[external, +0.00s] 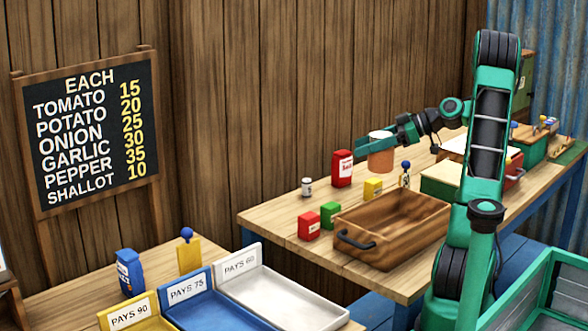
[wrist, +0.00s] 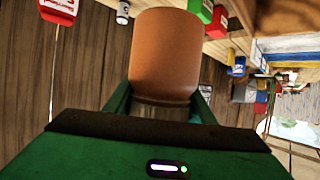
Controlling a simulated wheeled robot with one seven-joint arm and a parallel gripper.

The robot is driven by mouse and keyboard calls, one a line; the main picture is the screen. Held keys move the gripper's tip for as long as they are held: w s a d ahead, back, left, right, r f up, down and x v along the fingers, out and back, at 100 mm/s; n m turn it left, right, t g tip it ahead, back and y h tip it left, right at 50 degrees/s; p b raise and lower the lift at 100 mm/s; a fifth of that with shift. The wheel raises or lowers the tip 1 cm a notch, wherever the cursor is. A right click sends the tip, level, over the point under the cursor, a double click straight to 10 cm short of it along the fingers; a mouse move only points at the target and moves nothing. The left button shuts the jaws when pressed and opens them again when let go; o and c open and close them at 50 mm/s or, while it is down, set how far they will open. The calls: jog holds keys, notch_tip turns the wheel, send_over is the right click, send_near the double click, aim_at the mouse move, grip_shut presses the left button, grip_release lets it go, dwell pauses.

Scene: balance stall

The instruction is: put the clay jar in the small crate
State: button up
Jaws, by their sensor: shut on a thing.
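The clay jar (external: 380,158), orange-brown with a paler top, is held in the air above the back of the table. My gripper (external: 382,148) is shut on it. In the wrist view the jar (wrist: 166,55) fills the space between the fingers of my gripper (wrist: 163,98). The small crate (external: 362,248), a brown wooden box with dark handles, stands on the table below and in front of the jar. Its visible inside looks empty.
A red carton (external: 342,168), a small white jar (external: 307,187), a yellow box (external: 373,187), a green box (external: 330,214) and a red box (external: 309,226) stand left of and behind the crate. A blue-knobbed item (external: 405,172) stands behind it. The table's left end (external: 268,217) is bare.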

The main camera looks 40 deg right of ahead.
jog(key=s+a, duration=0.2)
jog(key=s, duration=1.3)
jog(key=f, duration=1.3)
jog(key=shift+w+a+f, duration=0.15)
jog(key=shift+w+f, duration=0.05)
jog(key=shift+f, duration=0.1)
jog(key=o, duration=1.5)
jog(key=v, duration=1.2)
